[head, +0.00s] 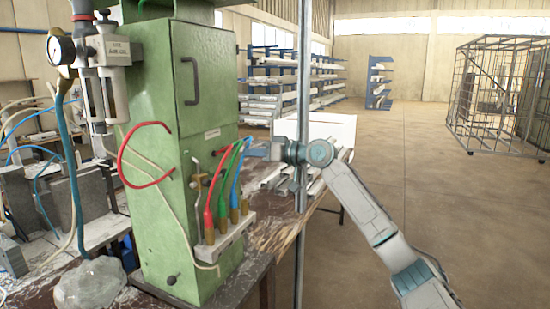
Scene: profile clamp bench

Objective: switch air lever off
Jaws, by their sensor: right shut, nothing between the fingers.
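The green machine cabinet (180,130) stands on the bench in the left half of the head view. A small brass fitting with a thin stem (197,180) is on its side, left of the coloured hoses; it looks like the air lever, but its setting is too small to tell. My right gripper (257,151) comes in from the right and is shut and empty. It is at the cabinet's right edge, right of the fitting and near the top of the blue hose (237,185). I cannot tell whether it touches anything. My left gripper is not in view.
Red, green and blue hoses rise from a pale manifold block (225,240) on the cabinet's side. A red hose loop (122,160) sticks out to the left. A pressure gauge (61,49) is at upper left. A vertical metal post (302,100) stands near my right wrist. Open floor lies right.

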